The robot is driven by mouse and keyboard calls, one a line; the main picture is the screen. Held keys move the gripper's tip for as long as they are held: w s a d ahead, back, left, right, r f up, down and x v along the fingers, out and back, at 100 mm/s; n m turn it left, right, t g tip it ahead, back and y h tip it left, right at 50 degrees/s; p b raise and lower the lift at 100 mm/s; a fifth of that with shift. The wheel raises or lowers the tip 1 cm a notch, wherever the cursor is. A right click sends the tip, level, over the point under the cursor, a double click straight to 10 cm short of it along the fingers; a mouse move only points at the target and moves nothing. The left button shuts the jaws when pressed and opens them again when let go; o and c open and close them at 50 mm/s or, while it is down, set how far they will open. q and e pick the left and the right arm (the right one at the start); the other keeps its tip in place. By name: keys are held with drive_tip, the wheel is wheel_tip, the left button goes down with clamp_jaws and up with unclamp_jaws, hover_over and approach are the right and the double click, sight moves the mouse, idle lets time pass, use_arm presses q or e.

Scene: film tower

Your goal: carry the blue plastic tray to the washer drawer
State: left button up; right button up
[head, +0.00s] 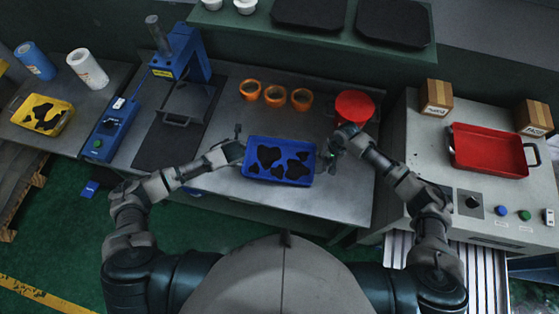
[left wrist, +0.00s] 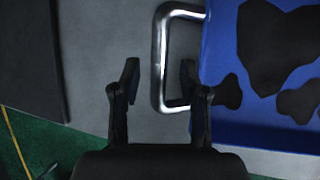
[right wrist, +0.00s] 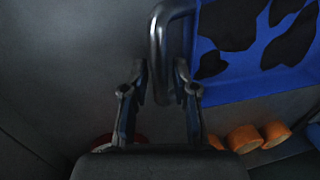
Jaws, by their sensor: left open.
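The blue plastic tray (head: 285,151) with dark blotches lies on the grey metal bench in front of me. It has a metal handle at each short side. My left gripper (head: 238,143) is at the tray's left side. In the left wrist view it is open (left wrist: 158,82), with its fingers on either side of the handle's outer bar (left wrist: 159,55). My right gripper (head: 338,145) is at the right side. In the right wrist view its fingers (right wrist: 160,80) stand apart around the other handle (right wrist: 156,50), with no clear contact. I cannot identify the washer drawer with certainty.
A white machine (head: 420,150) with a knob and buttons stands right, bearing a red tray (head: 490,135) and boxes. A ribbed metal surface (head: 487,270) lies below it. Orange cups (head: 275,95) and a red round container (head: 355,107) stand behind the tray; a blue press (head: 182,55) is left.

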use_arm(q)
drive_tip(key=shift+f, duration=0.1)
drive_tip(key=c, duration=0.5)
use_arm(e)
clamp_jaws()
use_arm(q)
clamp_jaws()
